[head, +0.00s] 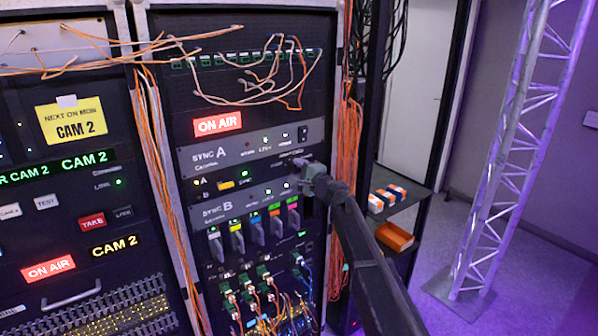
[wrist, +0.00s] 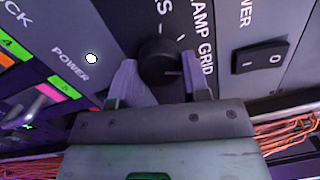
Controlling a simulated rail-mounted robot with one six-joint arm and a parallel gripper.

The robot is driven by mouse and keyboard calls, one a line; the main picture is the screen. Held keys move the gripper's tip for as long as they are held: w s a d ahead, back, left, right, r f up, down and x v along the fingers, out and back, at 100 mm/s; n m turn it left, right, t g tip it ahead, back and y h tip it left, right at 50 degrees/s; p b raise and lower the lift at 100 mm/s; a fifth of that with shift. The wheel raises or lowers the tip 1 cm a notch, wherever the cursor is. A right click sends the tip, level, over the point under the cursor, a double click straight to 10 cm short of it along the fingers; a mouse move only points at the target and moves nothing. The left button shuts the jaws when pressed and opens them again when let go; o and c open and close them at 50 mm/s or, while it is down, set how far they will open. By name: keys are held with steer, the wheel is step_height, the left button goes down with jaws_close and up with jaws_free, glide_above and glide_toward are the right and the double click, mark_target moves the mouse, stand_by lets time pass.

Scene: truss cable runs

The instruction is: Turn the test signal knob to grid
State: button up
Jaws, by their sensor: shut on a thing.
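The test signal knob (wrist: 157,58) is black and round. In the wrist view it sits between the two fingers of my gripper (wrist: 160,74), which is shut on it. White lettering beside it reads GRID (wrist: 207,58) on its right, with "AMP" above that and a letter S closer to the knob. A small pale mark on the knob's edge faces right, toward the GRID side; its exact setting is hard to tell. In the head view my gripper (head: 306,178) is at the rack's right side by the SYNC panels and hides the knob.
A power rocker switch (wrist: 262,57) is close to the right of the knob. A lit white lamp (wrist: 91,58) marked POWER is on the left. Orange cables (head: 345,140) hang along the rack's right edge. A truss tower (head: 510,150) stands farther right.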

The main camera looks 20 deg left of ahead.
stand_by(0.5)
steer(key=o, duration=0.9)
steer(key=v, duration=1.1)
steer(key=shift+b, duration=0.4)
